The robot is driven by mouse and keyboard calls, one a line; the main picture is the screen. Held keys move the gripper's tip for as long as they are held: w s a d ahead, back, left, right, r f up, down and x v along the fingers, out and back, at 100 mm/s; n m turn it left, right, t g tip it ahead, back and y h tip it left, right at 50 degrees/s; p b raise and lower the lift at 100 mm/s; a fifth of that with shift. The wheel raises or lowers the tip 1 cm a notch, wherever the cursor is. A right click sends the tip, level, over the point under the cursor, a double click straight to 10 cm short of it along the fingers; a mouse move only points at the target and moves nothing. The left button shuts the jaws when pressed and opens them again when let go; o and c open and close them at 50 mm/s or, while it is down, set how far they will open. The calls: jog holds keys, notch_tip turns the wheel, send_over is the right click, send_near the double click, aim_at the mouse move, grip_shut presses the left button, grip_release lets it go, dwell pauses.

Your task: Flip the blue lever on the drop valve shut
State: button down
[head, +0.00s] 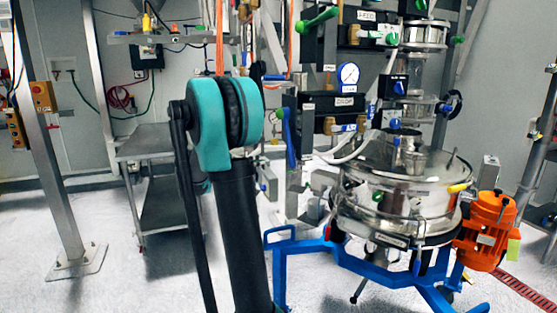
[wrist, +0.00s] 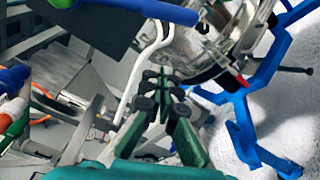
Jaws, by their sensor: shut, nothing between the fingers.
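A long blue lever (head: 290,138) stands near upright just right of my teal arm joint in the head view. Whether it is the drop valve's lever is not clear. In the wrist view, a blue handle (wrist: 170,11) crosses the top, and a rounded blue part (wrist: 12,79) shows at the left edge. I cannot match either to that lever with certainty. My gripper (wrist: 159,86) is shut and empty in the wrist view, its dark green fingers converging below a bent white tube. It appears apart from both blue parts. My arm hides it in the head view.
The steel sifter vessel (head: 400,185) sits on a blue frame (head: 365,262), with an orange motor (head: 486,232) at its right. A pressure gauge (head: 348,76) and the white tube (wrist: 147,70) are close by. A steel side table (head: 147,142) stands left; floor before it is clear.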

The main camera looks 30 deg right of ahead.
aim_at(292, 151)
jog(key=s+d+r, duration=0.1)
jog(key=s+d, duration=0.3)
jog(key=d, duration=0.4)
jog(key=shift+s+d, duration=0.2)
jog(key=shift+d, duration=0.05)
jog(key=shift+s, duration=0.1)
dwell(0.4)
jog(key=s+r+n, duration=0.1)
jog(key=s+n, duration=0.1)
jog(key=s+a+r+n, duration=0.1)
jog(key=s+r+n, duration=0.1)
jog(key=s+r+n+y, duration=0.1)
jog(key=s, duration=0.2)
jog(key=shift+a+r+n+g, duration=0.4)
jog(key=s+r+n+g, duration=0.1)
jog(key=s+r+n, duration=0.2)
jog(key=r, duration=0.7)
jog(key=shift+s+a+n, duration=0.35)
jog(key=shift+a+n, duration=0.05)
jog(key=shift+n, duration=1)
jog(key=shift+r, duration=0.15)
